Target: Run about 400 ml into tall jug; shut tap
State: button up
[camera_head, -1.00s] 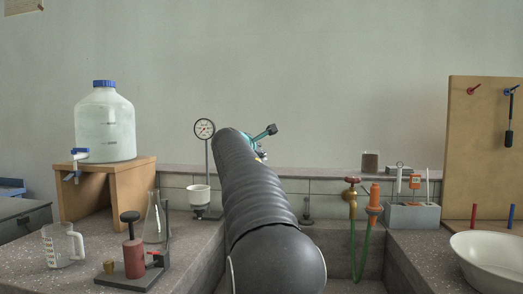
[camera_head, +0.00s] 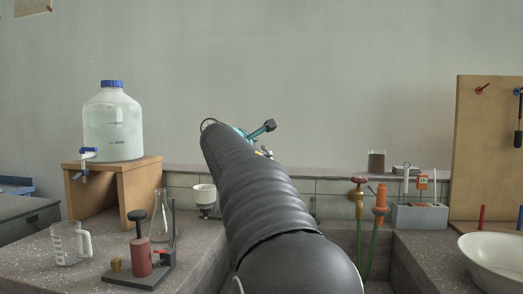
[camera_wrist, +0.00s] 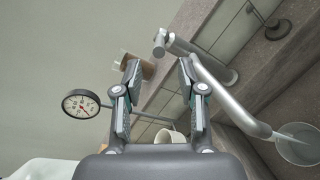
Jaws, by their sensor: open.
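My gripper (camera_wrist: 159,72) is open and empty in the wrist view, its two fingers apart. A grey metal tap (camera_wrist: 215,85) with a knobbed end and a curved spout stands just right of the fingers, not between them. A pale streak, perhaps water, leaves the spout into a grey, round-mouthed vessel (camera_wrist: 299,151) at the lower right. I cannot tell whether that vessel is the tall jug, nor its level. In the head view my arm hides this tap and vessel, and most of my gripper. A clear measuring jug with a handle (camera_head: 69,246) stands at the front left.
A big water bottle (camera_head: 112,128) with its own tap stands on a wooden stand (camera_head: 137,185). A red-bodied device (camera_head: 141,258) and glass flask (camera_head: 162,216) are left of my arm. A dial gauge (camera_wrist: 81,103) is near my left finger. A brass valve (camera_head: 358,194) stands right.

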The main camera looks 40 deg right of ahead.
aim_at(264, 148)
jog(key=shift+v, duration=2.2)
jog(key=shift+d+f, duration=0.1)
jog(key=shift+d, duration=0.05)
dwell(1.0)
jog(key=s+d+m+b, duration=0.4)
jog(key=s+m+b, duration=0.1)
jog(key=w+a+r+m+t+y, duration=0.1)
jog(key=a+r+m+t+y, duration=0.1)
jog(key=a+m+t+y, duration=0.3)
jog(key=w+d+f, duration=0.1)
jog(key=w+d, duration=0.2)
jog(key=w+d+f+g+h+p, duration=0.1)
jog(key=w+d, duration=0.2)
jog(key=w, duration=0.1)
jog(key=w+d+f+m+g+p, duration=0.1)
jog(key=w+d, duration=0.2)
jog(key=d, duration=0.1)
jog(key=shift+w+f+h, duration=0.25)
jog(key=shift+w+h, duration=0.05)
grip_shut()
